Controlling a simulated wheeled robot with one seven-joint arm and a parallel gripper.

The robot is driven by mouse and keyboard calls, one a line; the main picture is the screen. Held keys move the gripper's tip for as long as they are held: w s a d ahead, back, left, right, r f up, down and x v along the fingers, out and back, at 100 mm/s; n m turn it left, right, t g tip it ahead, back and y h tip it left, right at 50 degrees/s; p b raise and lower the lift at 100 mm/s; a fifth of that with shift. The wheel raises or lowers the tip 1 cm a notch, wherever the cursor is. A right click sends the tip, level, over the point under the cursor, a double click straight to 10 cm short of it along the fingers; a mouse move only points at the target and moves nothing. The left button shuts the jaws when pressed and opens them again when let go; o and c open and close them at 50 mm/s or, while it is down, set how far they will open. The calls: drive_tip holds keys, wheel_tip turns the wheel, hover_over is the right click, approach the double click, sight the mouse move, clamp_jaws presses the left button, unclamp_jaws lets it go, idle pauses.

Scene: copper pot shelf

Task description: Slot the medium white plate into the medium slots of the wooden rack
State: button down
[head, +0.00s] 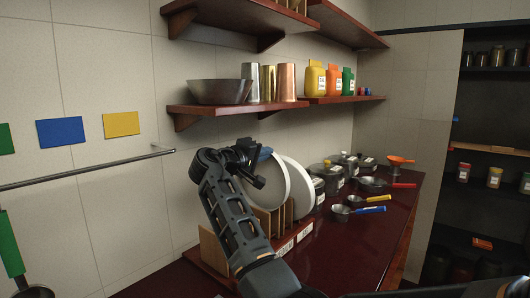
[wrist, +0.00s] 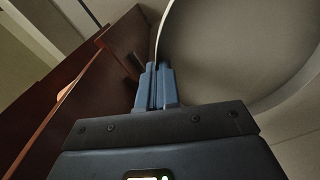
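Two white plates show upright at the wooden rack (head: 276,222) in the head view. My gripper (head: 264,154) is at the upper rim of the left plate (head: 272,184), which I take to be the medium one. In the wrist view my blue fingers (wrist: 157,72) are closed together on the rim of a plate (wrist: 215,50) that fills the upper right. The right plate (head: 300,188) stands beside it, apart from my gripper. The left plate's lower edge is near the rack's slats; my arm hides part of it, so I cannot tell whether it sits in slots.
The rack stands on a dark red counter (head: 345,245). Pots (head: 333,178) and a blue-handled pan (head: 358,210) lie to its right. A shelf (head: 225,108) with a bowl (head: 219,91) and metal cups hangs above my gripper.

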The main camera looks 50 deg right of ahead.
sight(271, 179)
drive_tip(key=shift+f+b, duration=2.55)
drive_tip(key=shift+f, duration=1.85)
drive_tip(key=c, duration=1.3)
unclamp_jaws()
drive_tip(key=shift+c, duration=0.3)
drive_tip(key=shift+a, duration=0.15)
drive_tip(key=shift+a+r+p, duration=0.1)
drive_tip(key=shift+a+p, duration=0.4)
drive_tip(key=shift+a, duration=1.6)
